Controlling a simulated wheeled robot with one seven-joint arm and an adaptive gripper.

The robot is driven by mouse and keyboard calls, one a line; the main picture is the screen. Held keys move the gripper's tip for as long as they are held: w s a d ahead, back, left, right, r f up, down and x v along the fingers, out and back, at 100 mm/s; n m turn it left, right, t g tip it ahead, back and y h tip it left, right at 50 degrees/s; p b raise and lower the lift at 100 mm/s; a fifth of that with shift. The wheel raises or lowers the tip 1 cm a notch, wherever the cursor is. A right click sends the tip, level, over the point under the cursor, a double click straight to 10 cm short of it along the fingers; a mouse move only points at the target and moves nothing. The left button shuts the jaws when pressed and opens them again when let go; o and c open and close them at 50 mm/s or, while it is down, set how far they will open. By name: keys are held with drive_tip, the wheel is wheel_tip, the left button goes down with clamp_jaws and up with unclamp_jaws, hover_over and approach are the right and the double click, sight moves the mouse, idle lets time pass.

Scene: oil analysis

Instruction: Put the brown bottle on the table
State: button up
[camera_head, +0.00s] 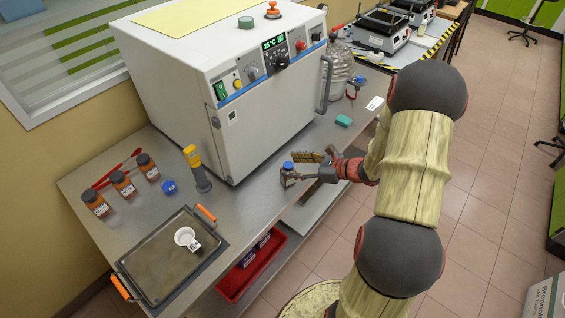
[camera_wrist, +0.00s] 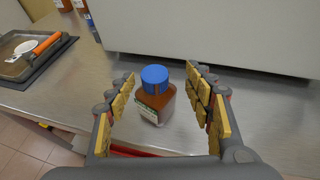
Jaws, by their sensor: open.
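A brown bottle with a blue cap (camera_head: 288,178) stands upright on the metal table (camera_head: 250,205), near its front edge. In the wrist view the bottle (camera_wrist: 157,101) shows between my two fingers, closer to their tips, with a gap on both sides. My gripper (camera_head: 304,167) is open beside the bottle, at its right in the head view. In the wrist view my gripper (camera_wrist: 160,76) has its padded fingers spread and nothing held. The bottle's base appears to rest on the table.
A large white oven (camera_head: 225,85) stands behind. Several other things are at the left: brown bottles (camera_head: 122,184), a yellow-and-grey tool (camera_head: 197,170), and a dark tray with orange handles (camera_head: 165,262) holding a white cup (camera_head: 185,237). A red bin (camera_head: 235,283) sits below the table.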

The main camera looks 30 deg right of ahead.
drive_tip(key=v, duration=0.2)
drive_tip(key=p+v, duration=0.1)
drive_tip(key=v, duration=0.2)
drive_tip(key=shift+a+r, duration=0.2)
drive_tip(key=shift+a, duration=0.05)
drive_tip(key=s+a+r+n+g, duration=0.4)
drive_tip(key=a+r+n, duration=0.2)
drive_tip(key=a+n, duration=0.25)
drive_tip(key=s+a+r+n+g, duration=0.4)
drive_tip(key=a+r+n, duration=0.25)
drive_tip(key=a, duration=0.35)
drive_tip(key=s+a+r+n+t+h, duration=0.1)
drive_tip(key=s+r+n+t+h, duration=0.1)
drive_tip(key=s+r+n+h, duration=0.5)
drive_tip(key=s+r+n, duration=0.3)
drive_tip(key=s+n, duration=0.1)
drive_tip(key=n, duration=0.3)
drive_tip(key=shift+s+a+r, duration=0.15)
drive_tip(key=shift+s+a, duration=0.15)
drive_tip(key=shift+s, duration=0.05)
